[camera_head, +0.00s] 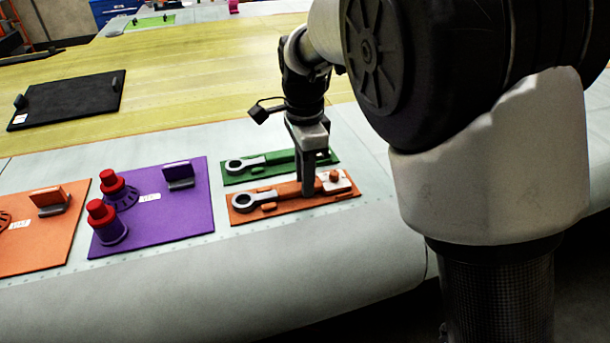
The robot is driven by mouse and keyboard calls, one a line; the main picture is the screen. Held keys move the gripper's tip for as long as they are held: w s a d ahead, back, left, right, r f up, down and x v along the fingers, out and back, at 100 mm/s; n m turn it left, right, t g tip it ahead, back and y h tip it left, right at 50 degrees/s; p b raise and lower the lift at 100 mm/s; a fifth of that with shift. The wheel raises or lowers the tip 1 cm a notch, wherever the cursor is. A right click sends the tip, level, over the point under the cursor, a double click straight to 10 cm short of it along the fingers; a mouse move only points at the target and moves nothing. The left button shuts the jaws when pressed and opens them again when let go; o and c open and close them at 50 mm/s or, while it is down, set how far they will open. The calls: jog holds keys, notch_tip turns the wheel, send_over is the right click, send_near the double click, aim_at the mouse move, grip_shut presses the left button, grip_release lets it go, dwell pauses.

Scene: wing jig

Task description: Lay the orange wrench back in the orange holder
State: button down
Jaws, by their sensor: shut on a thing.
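The orange holder (343,194) is a flat orange plate lying on the wing surface, at the centre right. A wrench with a grey ring end (244,202) lies along the holder. My gripper (308,190) points straight down over the holder and is shut on the wrench at its shaft. The fingers hide part of the shaft. Whether the wrench rests fully in the holder or sits slightly above it, I cannot tell.
A green holder (230,180) with another wrench lies just behind. To the left are a purple plate (185,222) with red-topped parts and an orange plate (50,245). The yellow-green surface (200,85) behind is mostly clear.

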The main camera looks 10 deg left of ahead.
jog(key=c, duration=1.5)
grip_release()
jog(key=shift+o, duration=0.2)
notch_tip(320, 180, up, 18)
jog(key=f+p, duration=0.1)
jog(key=p, duration=0.1)
jog(key=s+d+r+n+t+y+p, duration=0.1)
jog(key=s+d+r+n, duration=0.1)
jog(key=d, duration=0.5)
jog(key=s+d+r+n+t+p, duration=0.1)
jog(key=s+d+r+n, duration=0.15)
jog(key=d, duration=0.55)
jog(key=s+d+f+n+t+p, duration=0.1)
jog(key=s+d+f+n, duration=0.1)
jog(key=s+d, duration=0.4)
jog(key=s+d+f+n+t+h+p, duration=0.1)
jog(key=s+d+f+n+t, duration=0.1)
jog(key=s+d+n, duration=0.3)
jog(key=shift+s+d+f+t, duration=0.3)
jog(key=shift+s+d+f, duration=0.35)
jog(key=shift+s, duration=0.3)
